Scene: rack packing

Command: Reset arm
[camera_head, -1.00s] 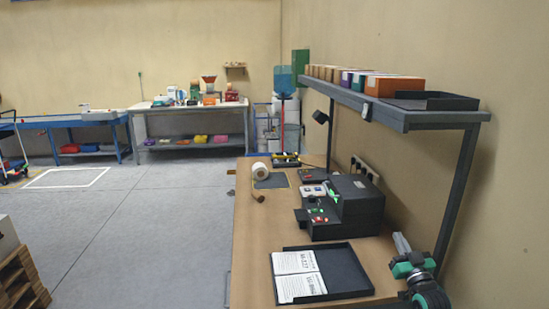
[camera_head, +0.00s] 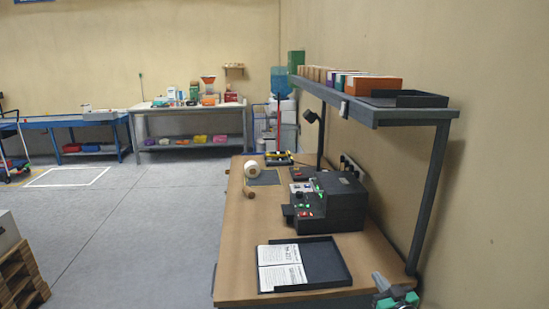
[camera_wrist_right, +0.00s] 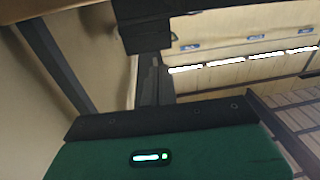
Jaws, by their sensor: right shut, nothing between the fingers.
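My right gripper (camera_head: 380,282) shows at the bottom right of the head view, beside the bench's front right corner. Its grey fingers are together and hold nothing; below them the green and black wrist is partly cut off by the frame. In the right wrist view the dark fingers (camera_wrist_right: 152,82) are closed together, pointing away from the green gripper body, with nothing between them. My left gripper is in neither view.
The wooden bench (camera_head: 239,255) holds a black tray (camera_head: 327,262) with printed sheets (camera_head: 281,268), a black machine (camera_head: 336,203) and a white roll (camera_head: 252,169). A shelf (camera_head: 410,116) with boxes stands over its right side.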

